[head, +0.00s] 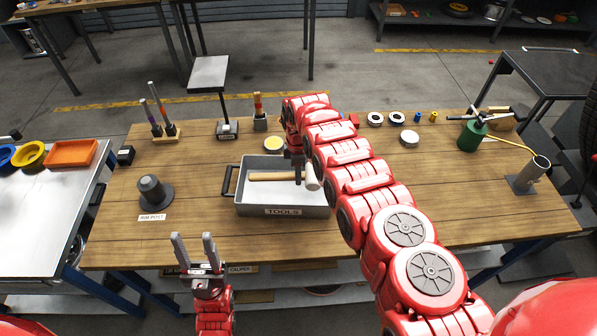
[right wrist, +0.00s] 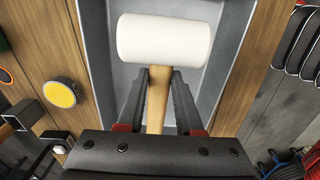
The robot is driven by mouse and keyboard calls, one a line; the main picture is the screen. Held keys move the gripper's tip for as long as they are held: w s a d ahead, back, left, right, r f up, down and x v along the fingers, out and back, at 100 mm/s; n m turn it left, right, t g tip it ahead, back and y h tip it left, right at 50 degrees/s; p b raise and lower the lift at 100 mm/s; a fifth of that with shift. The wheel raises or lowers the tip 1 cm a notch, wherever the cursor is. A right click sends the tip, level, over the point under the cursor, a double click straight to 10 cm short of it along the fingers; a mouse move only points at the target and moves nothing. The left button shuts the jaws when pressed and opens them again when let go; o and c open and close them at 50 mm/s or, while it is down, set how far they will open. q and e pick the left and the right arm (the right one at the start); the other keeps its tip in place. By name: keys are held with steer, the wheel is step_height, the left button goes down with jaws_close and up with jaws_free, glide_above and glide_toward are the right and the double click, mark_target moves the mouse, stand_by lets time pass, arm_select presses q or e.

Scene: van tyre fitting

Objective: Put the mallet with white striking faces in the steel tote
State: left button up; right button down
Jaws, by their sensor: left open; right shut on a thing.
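The mallet has a wooden handle (head: 268,177) and a white head (head: 312,177). The steel tote (head: 285,211), labelled TOOLS, stands on the wooden bench. My right gripper (head: 298,178) is shut on the handle close to the head. The mallet lies level over the tote's floor, within its walls in the picture; I cannot tell whether it touches the floor. The right wrist view shows the white head (right wrist: 163,40) just beyond the fingers, with the tote's grey interior (right wrist: 205,87) behind. My left gripper (head: 193,240) is open and empty in front of the bench.
A rim post (head: 152,190) stands left of the tote. A yellow-topped round tin (head: 273,143) sits behind it. A green canister (head: 471,136) and a steel cup (head: 538,170) are at the right. The bench's front left is clear.

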steer(key=shift+f+b, duration=2.55)
steer(key=shift+f, duration=0.4)
steer(key=shift+r, duration=0.1)
steer(key=c, duration=0.5)
jaws_free()
